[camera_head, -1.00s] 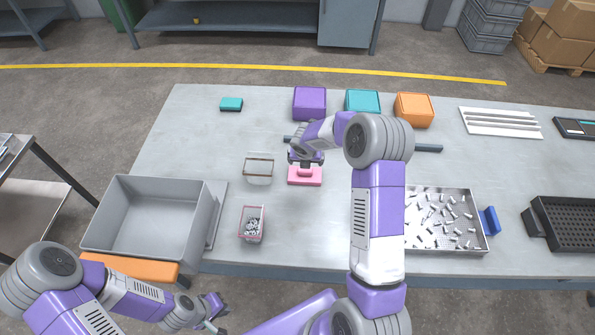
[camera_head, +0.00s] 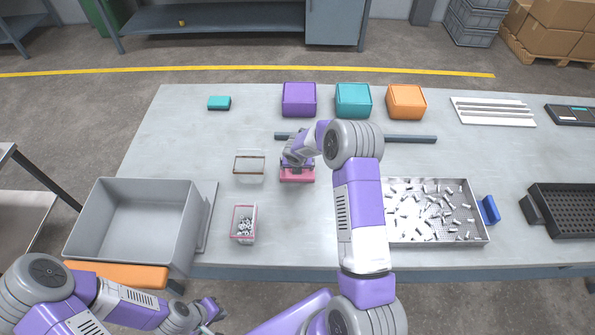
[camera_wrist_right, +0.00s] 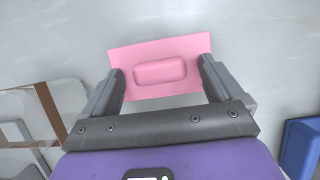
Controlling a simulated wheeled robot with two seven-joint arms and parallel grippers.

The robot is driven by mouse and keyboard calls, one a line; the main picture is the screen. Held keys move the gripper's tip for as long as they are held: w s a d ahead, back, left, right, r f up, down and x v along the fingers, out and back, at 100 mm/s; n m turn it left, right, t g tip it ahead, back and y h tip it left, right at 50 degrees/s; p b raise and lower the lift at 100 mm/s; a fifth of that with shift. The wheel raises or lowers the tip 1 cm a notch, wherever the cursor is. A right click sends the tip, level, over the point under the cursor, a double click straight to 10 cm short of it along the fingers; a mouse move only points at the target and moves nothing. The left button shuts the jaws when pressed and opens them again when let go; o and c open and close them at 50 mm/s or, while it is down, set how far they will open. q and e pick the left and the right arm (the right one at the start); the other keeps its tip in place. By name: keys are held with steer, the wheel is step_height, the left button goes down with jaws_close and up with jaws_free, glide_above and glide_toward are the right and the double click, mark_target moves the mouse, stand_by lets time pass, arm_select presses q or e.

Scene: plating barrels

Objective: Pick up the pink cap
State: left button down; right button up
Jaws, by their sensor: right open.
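The pink cap (camera_head: 297,175) is a flat pink plate lying on the grey table. In the right wrist view the pink cap (camera_wrist_right: 125,55) shows a raised rounded block in its middle. My right gripper (camera_wrist_right: 160,72) is open and low over the cap, one finger on each side of the raised block, with gaps between. In the head view my right gripper (camera_head: 297,168) hides part of the cap. My left gripper (camera_head: 213,315) is in front of the table's near edge, empty, its fingers seemingly apart.
A clear basket (camera_head: 249,168) with a brown rim stands left of the cap. A grey bar (camera_head: 400,139) and several colored boxes lie behind. A parts tray (camera_head: 435,240) is right.

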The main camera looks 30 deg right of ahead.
steer(key=shift+c, duration=0.4)
steer(key=c, duration=1.4)
step_height(320, 180, up, 10)
steer(key=shift+r+p, duration=0.1)
steer(key=shift+p, duration=0.85)
